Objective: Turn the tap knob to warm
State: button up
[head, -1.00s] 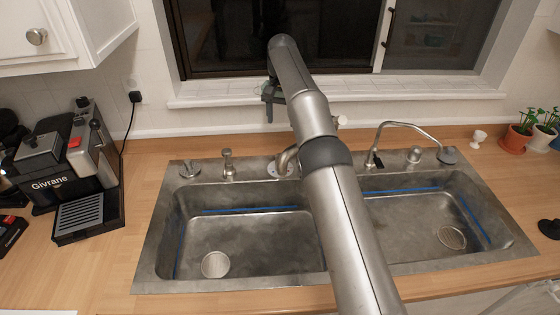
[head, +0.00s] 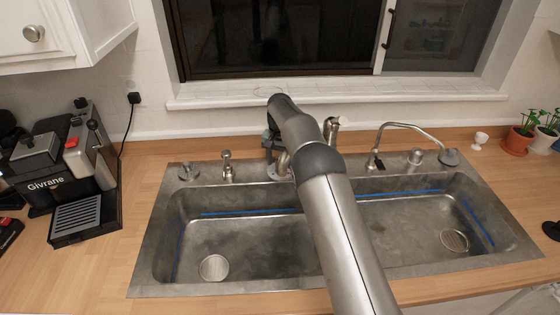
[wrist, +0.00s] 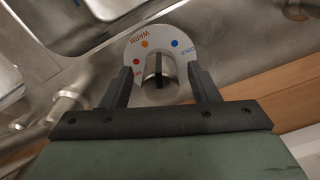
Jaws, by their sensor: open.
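In the wrist view, the tap knob (wrist: 157,88) is a round metal knob with a thin dark bar across it. Behind it is a pale dial plate (wrist: 186,62) with a red dot, an orange dot by "WARM" and a blue dot by "COLD". The bar points up between the orange and blue dots. My gripper (wrist: 158,70) is open, with one black finger on each side of the knob; I cannot tell whether either touches it. In the head view, my gripper (head: 270,142) is low at the back rim of the sink, and my arm partly hides the tap.
The steel double sink (head: 150,270) is set in a wooden counter (head: 90,265). Other rim fixtures include a small dispenser (head: 227,168) left and a curved thin spout (head: 410,130) right. A coffee machine (head: 62,165) stands at left. The window sill (head: 420,90) is behind.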

jog(key=shift+f, duration=0.6)
jog(key=c, duration=1)
jog(key=n+b, duration=0.1)
jog(key=n, duration=0.1)
jog(key=shift+n, duration=0.3)
jog(key=shift+d+r+n+b, duration=0.15)
jog(key=shift+n+b, duration=0.2)
jog(key=shift+n, duration=1.25)
